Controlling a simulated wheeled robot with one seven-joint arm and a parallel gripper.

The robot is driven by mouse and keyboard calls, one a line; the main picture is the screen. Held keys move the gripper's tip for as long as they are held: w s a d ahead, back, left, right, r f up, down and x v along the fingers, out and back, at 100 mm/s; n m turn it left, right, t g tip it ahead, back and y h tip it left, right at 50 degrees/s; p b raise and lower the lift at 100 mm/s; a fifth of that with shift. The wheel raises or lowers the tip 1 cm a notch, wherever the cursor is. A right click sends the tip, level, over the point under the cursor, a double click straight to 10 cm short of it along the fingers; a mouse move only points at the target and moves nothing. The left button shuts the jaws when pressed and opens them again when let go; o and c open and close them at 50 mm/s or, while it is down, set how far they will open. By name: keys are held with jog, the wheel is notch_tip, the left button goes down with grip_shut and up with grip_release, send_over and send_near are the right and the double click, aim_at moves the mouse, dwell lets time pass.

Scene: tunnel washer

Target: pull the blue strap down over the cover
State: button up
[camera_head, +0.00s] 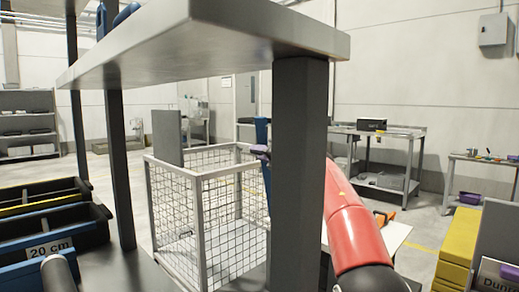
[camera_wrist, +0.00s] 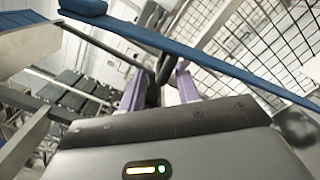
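The blue strap (camera_wrist: 185,60) runs slantwise across the wrist view, from a thicker blue piece (camera_wrist: 82,7) at upper left to the right edge. In the head view, an upright blue piece (camera_head: 262,130) that looks like the strap shows beside the grey post. My gripper (camera_wrist: 158,82) has its two purple fingers apart, with their tips close to the strap; I cannot tell whether they touch it. A dark curved piece (camera_wrist: 166,62) shows between and beyond the fingers. In the head view, a purple fingertip (camera_head: 260,150) overlaps the blue piece; the post hides most of my gripper. I cannot make out the cover.
A wire mesh cage (camera_head: 203,225) stands behind the thick grey post (camera_head: 299,170). A grey shelf (camera_head: 200,40) hangs over the near area. Dark bins (camera_head: 40,235) stand at left. Yellow blocks (camera_head: 457,245) stand at right. Open floor lies beyond.

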jog(key=shift+w+a, duration=0.35)
jog(key=shift+c, duration=0.4)
grip_shut()
jog(key=shift+r, duration=0.1)
